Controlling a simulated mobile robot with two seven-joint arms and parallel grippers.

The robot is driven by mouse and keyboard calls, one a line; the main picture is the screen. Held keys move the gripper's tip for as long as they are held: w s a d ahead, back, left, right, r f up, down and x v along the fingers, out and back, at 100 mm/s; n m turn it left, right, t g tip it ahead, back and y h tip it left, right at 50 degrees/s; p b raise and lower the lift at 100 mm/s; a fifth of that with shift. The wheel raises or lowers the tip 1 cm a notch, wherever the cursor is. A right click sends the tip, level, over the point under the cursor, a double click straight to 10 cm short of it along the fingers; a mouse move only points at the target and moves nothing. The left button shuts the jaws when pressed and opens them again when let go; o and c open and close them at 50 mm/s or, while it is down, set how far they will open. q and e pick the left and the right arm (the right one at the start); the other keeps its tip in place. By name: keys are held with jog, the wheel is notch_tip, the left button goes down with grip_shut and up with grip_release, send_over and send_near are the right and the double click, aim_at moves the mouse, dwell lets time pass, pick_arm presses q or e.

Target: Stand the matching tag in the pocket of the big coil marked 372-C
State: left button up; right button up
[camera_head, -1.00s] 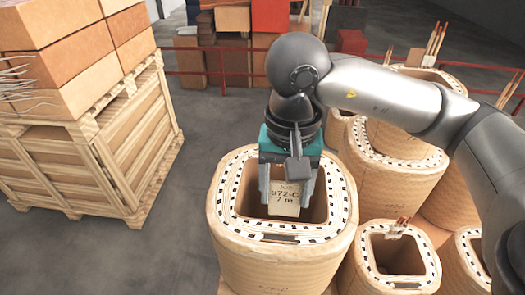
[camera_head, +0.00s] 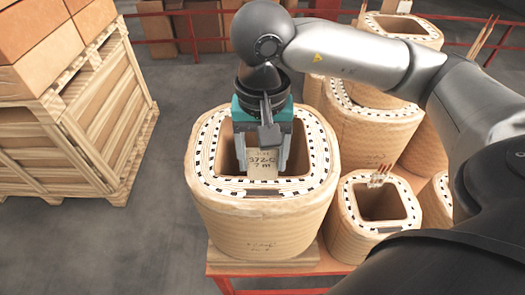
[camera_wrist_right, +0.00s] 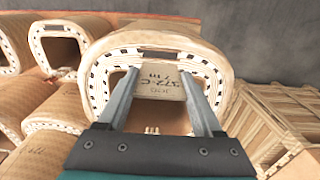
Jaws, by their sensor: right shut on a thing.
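The big coil (camera_head: 265,222) stands upright in front of me, with a wide opening and a black-and-white patterned rim. A narrow dark slot, seemingly the pocket (camera_head: 263,194), lies in the near rim; it also shows in the right wrist view (camera_wrist_right: 160,54). My right gripper (camera_head: 262,168) points down over the opening, shut on a pale cardboard tag (camera_head: 263,165). The tag reads 372-C and 7 m, and hangs upright between the fingers, apart from the slot. The tag also shows in the right wrist view (camera_wrist_right: 160,86). The coil's own marking is too faint to read. My left gripper is out of view.
A smaller coil (camera_head: 345,222) with tags or sticks at its rim stands close on the right. Stacked coils (camera_head: 372,125) stand behind it. The coils rest on a red-edged stand (camera_head: 300,270). A wooden crate (camera_head: 90,125) is at left, with clear floor between.

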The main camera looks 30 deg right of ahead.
aim_at(263, 172)
jog(key=shift+f+b, duration=1.05)
jog(key=shift+f, duration=0.9)
notch_tip(263, 172, down, 4)
jog(key=b, duration=0.5)
jog(key=shift+r, duration=0.1)
jog(key=o, duration=1.3)
jog(key=shift+o, duration=0.2)
notch_tip(263, 172, up, 15)
jog(key=shift+r+p, duration=0.1)
jog(key=shift+p, duration=1.15)
jog(key=shift+s+a, duration=0.1)
